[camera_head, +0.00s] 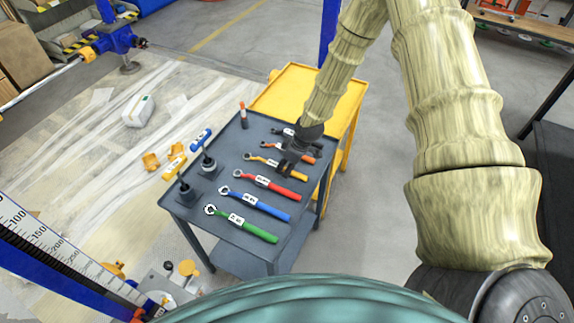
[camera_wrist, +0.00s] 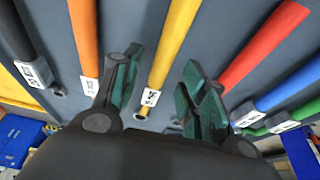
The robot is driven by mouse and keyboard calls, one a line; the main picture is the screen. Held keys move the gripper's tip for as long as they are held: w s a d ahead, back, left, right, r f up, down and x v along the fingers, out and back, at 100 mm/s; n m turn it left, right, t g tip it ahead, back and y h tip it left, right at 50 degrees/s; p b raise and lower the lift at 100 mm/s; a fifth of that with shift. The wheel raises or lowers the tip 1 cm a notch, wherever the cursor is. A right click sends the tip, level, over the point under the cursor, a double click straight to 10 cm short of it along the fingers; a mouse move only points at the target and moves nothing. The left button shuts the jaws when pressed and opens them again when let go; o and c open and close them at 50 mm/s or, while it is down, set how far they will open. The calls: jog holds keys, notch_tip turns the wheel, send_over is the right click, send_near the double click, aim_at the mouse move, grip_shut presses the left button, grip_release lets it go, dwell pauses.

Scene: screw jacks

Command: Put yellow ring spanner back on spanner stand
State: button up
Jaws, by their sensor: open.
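The yellow ring spanner (camera_head: 277,166) lies on the grey table top, in a row of spanners between the orange and red ones. In the wrist view the yellow spanner (camera_wrist: 172,48) runs between my gripper's fingers, its labelled part and ring end nearest the palm. My gripper (camera_head: 290,165) is open above its handle and hides part of it in the head view. The green finger pads (camera_wrist: 160,78) stand apart on either side, with gaps to the handle. Their exact height above the table is unclear. I cannot identify a separate spanner stand for certain.
Red (camera_head: 268,187), blue (camera_head: 256,205), green (camera_head: 242,224) and orange (camera_head: 301,147) spanners lie close by on the grey table (camera_head: 229,176). A yellow table (camera_head: 300,92) stands behind.

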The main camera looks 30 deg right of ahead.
jog(key=b+v, duration=0.3)
jog(key=v, duration=0.9)
dwell(0.3)
jog(key=shift+a, duration=0.1)
